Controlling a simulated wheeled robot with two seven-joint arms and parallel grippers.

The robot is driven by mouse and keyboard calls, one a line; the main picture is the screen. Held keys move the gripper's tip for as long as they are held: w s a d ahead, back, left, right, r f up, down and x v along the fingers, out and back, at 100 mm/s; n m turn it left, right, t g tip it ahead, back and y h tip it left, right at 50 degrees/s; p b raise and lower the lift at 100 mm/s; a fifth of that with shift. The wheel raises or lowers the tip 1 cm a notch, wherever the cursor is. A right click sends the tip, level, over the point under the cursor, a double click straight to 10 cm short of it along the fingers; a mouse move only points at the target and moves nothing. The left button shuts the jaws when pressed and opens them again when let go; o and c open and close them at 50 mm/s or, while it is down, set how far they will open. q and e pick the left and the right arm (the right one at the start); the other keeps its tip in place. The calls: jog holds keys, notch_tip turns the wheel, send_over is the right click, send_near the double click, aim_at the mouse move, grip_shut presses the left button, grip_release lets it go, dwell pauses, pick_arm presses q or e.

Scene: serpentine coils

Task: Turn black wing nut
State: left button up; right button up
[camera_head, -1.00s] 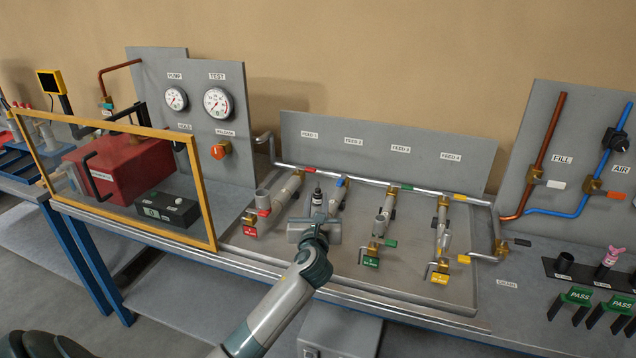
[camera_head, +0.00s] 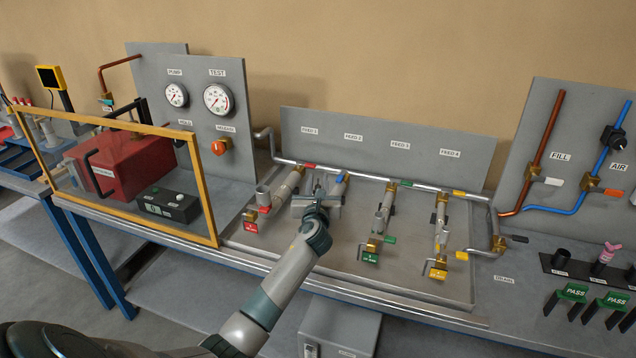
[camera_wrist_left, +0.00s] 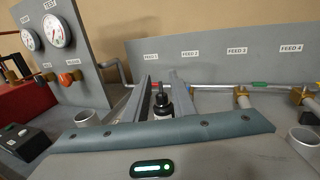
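No part is clear enough to name surely as the wing nut. A black fitting (camera_head: 613,138) sits on the blue pipe of the right panel; its shape is too small to tell. My left gripper (camera_head: 318,184) is over the tray, among the left feed pipes. In the left wrist view its two fingers (camera_wrist_left: 162,78) stand apart. A small black bottle with a thin nozzle (camera_wrist_left: 162,102) shows between them; its lower part is hidden, and I see no clear grip on it. In the head view the gripper hides this bottle. My right gripper is out of view.
The tray (camera_head: 345,257) holds pipes with red, green and yellow tagged valves. A yellow-framed clear guard (camera_head: 207,200) stands left, before a red box (camera_head: 118,166). A gauge panel (camera_head: 195,125) rises behind it. Black holders and green PASS tags (camera_head: 573,292) are at right.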

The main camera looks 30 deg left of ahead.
pick_arm(q)
grip_shut()
